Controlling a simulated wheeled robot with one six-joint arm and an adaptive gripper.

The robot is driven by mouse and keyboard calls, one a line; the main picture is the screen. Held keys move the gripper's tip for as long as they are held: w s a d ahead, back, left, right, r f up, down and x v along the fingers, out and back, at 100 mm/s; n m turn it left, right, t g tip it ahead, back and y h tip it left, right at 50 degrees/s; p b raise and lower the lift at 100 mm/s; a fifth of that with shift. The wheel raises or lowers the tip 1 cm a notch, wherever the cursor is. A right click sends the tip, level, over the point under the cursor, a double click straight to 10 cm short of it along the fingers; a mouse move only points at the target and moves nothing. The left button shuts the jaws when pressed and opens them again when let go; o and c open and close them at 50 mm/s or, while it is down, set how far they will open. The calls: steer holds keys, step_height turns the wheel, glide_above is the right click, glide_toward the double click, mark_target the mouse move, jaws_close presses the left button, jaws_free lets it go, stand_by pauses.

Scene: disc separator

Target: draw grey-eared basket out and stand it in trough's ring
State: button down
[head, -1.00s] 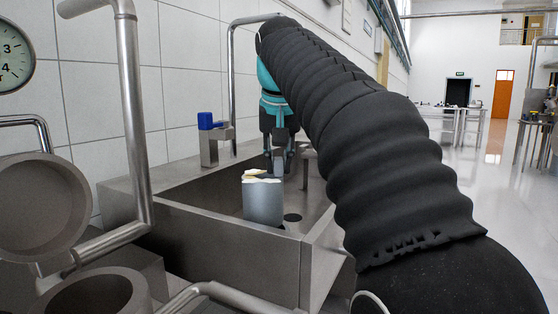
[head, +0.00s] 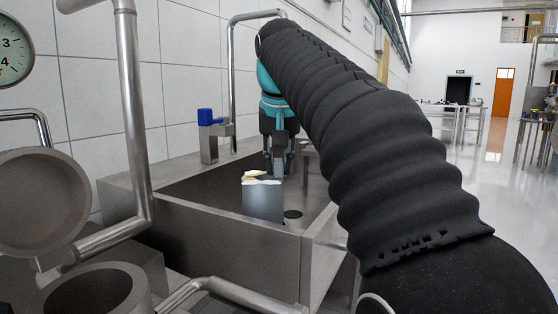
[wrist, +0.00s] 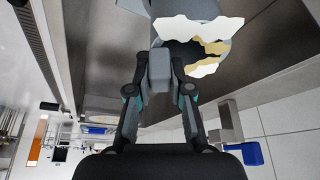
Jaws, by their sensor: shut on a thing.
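The basket (head: 262,203) is a grey cylinder with a jagged white and tan layer at its top. It is upright inside the steel trough (head: 225,228); whether its base touches the floor is hidden by the front wall. My gripper (head: 277,174) is at its far upper edge. In the wrist view my gripper (wrist: 159,72) is shut on the basket's grey block-like ear (wrist: 159,63), with the basket (wrist: 185,8) beyond it. A dark round feature (head: 292,214) shows on the trough floor, right of the basket; I cannot tell whether it is the ring.
A blue-topped fitting (head: 208,118) stands at the trough's back left. A steel pipe (head: 132,120) rises at left, beside an open round lid (head: 38,203) and a round vessel (head: 95,290). A tiled wall borders the left. Open floor lies at right.

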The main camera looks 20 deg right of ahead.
mark_target(279, 177)
steer(key=shift+f+b, duration=1.05)
steer(key=shift+f, duration=0.95)
steer(key=c, duration=1)
jaws_free()
steer(key=shift+v, duration=6)
steer(key=shift+s, duration=0.1)
